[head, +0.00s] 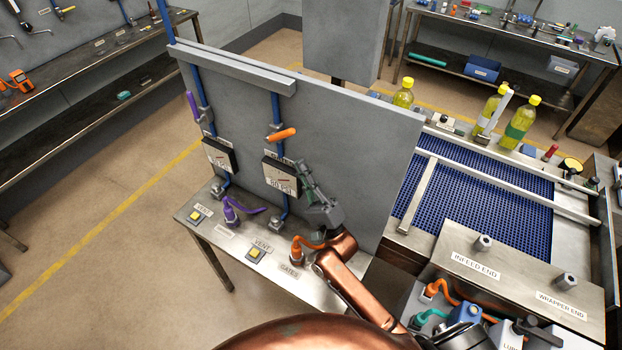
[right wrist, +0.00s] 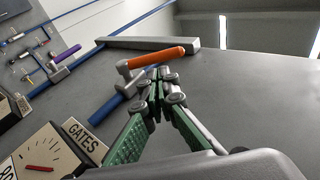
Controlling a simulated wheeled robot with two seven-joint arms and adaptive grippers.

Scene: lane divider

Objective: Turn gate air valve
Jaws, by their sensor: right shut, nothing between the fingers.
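The gate air valve has an orange lever handle (head: 281,135) set across a blue vertical pipe on the grey panel. Below it is a gauge (head: 281,178); in the right wrist view the gauge (right wrist: 38,160) has a GATES label and a red needle. My right gripper (head: 304,165), with green finger pads, is below and right of the orange handle in the head view. In the right wrist view its shut, empty fingertips (right wrist: 161,82) appear just below the orange handle (right wrist: 153,57). Contact cannot be told. My left gripper is not in view.
A purple lever (head: 192,106) stands along the left pipe, with its own gauge (head: 218,156). The bench (head: 213,232) holds yellow buttons, a purple fitting (head: 232,212) and an orange fitting (head: 298,248). A blue conveyor (head: 480,190) with bottles is right of the panel.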

